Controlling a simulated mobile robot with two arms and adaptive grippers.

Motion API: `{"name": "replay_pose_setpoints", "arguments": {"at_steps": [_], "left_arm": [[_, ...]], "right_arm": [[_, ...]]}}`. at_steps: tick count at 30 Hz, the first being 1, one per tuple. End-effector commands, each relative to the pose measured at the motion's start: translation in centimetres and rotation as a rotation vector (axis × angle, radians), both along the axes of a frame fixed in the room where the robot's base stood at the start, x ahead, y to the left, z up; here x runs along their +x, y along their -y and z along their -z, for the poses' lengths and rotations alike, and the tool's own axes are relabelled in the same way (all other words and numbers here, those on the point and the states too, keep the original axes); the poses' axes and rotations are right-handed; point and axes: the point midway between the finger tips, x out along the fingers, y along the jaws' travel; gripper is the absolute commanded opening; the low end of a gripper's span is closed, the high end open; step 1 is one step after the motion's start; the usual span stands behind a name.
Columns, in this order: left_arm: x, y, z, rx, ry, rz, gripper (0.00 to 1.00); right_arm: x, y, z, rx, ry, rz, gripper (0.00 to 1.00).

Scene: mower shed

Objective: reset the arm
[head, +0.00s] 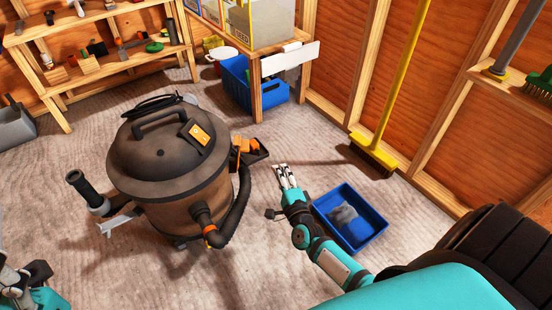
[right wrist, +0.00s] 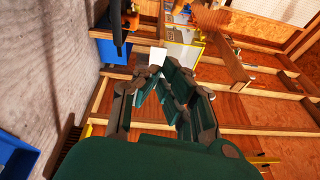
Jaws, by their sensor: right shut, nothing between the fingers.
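My right gripper (head: 283,172) is over the floor in the middle of the head view, between the shop vacuum and a blue tray. Its fingers are shut with nothing between them. Its dark fingers also fill the middle of the right wrist view (right wrist: 165,85). At the lower left of the head view, a grey and teal part of my left arm shows at the edge. Whether my left fingers are open or shut is not clear there.
A large brown shop vacuum (head: 165,185) with a black hose stands left of my right gripper. A blue tray (head: 375,213) with grey cloth-like stuff lies right of it. A yellow broom (head: 374,150) leans on the wall. A wooden shelf (head: 105,70) and bench (head: 262,47) stand behind.

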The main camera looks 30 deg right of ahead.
Motion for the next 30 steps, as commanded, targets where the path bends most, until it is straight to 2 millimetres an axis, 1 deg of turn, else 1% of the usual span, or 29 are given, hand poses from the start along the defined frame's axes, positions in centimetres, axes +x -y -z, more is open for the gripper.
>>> {"name": "replay_pose_setpoints", "arguments": {"at_steps": [1,6,20,22,23,26,29,30], "left_arm": [[0.0,0.0,0.0,0.000,-0.006,0.001,0.50],[-0.1,0.0,0.2,-0.001,-0.012,0.000,0.50],[-0.1,0.0,0.2,-0.001,-0.012,0.001,0.50],[-0.1,0.0,0.1,-0.001,-0.009,0.000,0.50],[-0.1,0.0,0.1,-0.001,-0.009,0.000,0.50],[-0.1,-0.1,0.1,-0.002,-0.011,0.000,0.50],[-0.1,-0.1,0.1,-0.002,-0.013,0.001,0.50],[-0.2,-0.1,0.2,-0.002,-0.014,0.001,0.50]], "right_arm": [[-0.5,-0.1,-0.1,-0.001,-0.001,-0.001,0.00],[-1.0,-0.2,0.0,0.000,0.002,0.000,0.00],[-1.0,-0.2,0.0,0.000,0.001,0.000,0.00],[-1.0,-0.4,-0.3,-0.010,0.007,-0.001,0.00],[-1.0,-0.6,-0.7,-0.022,0.015,-0.004,0.00],[-1.0,-2.0,-3.7,-0.114,0.073,-0.018,0.00],[-1.6,-4.5,-9.3,-0.289,0.184,-0.023,0.00],[-2.1,-5.6,-11.9,-0.371,0.240,-0.017,0.00]]}}
